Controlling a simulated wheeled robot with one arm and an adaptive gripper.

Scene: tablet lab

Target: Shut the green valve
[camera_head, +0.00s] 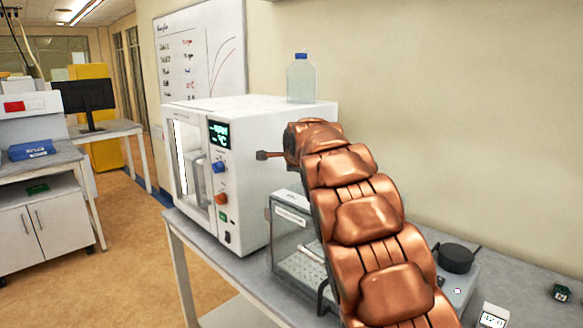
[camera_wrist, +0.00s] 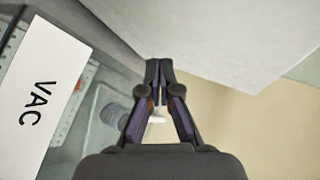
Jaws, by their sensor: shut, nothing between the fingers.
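A grey rounded fitting (camera_wrist: 114,116) shows beside the left finger, partly hidden.
A clear box (camera_head: 290,250) stands on the grey bench (camera_head: 190,228), partly behind my arm. A blue-capped bottle (camera_head: 301,80) stands on the cabinet. A black round object (camera_head: 455,258) and a small display (camera_head: 493,317) are at the right. Floor at left is clear.

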